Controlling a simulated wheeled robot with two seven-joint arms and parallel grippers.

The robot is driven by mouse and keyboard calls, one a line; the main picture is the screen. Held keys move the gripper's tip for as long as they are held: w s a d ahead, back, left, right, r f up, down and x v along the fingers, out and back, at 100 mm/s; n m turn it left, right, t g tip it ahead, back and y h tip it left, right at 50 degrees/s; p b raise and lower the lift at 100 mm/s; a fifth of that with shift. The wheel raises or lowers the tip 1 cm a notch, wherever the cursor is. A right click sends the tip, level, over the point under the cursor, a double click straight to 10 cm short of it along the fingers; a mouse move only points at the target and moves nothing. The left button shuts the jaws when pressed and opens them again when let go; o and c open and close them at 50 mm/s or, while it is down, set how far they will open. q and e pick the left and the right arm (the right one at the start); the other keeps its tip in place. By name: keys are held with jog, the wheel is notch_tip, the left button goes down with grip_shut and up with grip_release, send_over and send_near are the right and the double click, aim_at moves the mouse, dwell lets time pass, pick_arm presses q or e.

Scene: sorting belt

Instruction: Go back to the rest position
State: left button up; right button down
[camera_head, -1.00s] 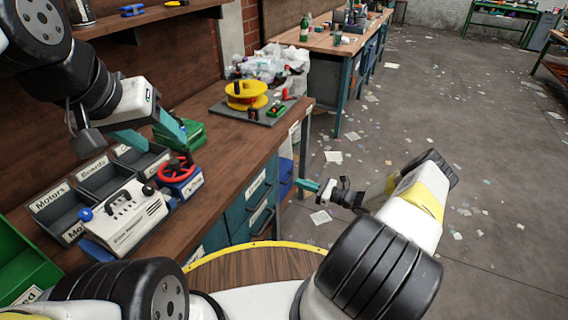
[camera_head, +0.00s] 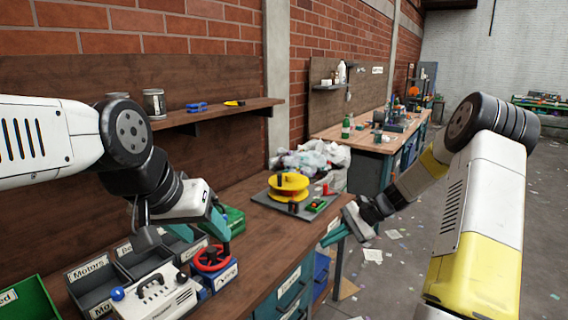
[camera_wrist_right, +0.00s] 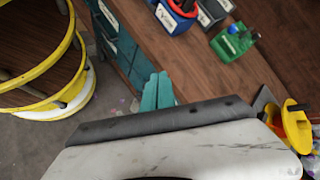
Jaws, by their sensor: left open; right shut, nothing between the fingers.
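My left gripper (camera_head: 202,230) is open, with teal fingers apart, above the workbench. It is over the dark part bins (camera_head: 122,278), close to the blue box with a red wheel (camera_head: 213,257). I cannot tell whether it touches anything. My right gripper (camera_head: 328,236) is shut and empty beside the bench's front edge, its forearm raised at the right. In the right wrist view its teal fingers (camera_wrist_right: 157,92) lie together, with the bench front behind them.
A grey and white device (camera_head: 160,298) stands before the bins, and a green bin (camera_head: 28,303) is at far left. A board with a yellow spool (camera_head: 288,187) lies on the bench's right part, near bags of litter (camera_head: 310,157). A shelf (camera_head: 215,113) runs above.

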jog(key=s+a+r+n+t+h, duration=0.1)
jog(key=s+r+n+h, duration=0.5)
jog(key=s+r, duration=0.85)
jog(key=s+d+r+n+t+h, duration=0.1)
jog(key=s+r+n+t+h, duration=0.1)
jog(key=s+r+n+t, duration=0.2)
jog(key=shift+s+d+r+n+t, duration=0.4)
jog(key=shift+s+r, duration=1.2)
jog(key=shift+s, duration=2.25)
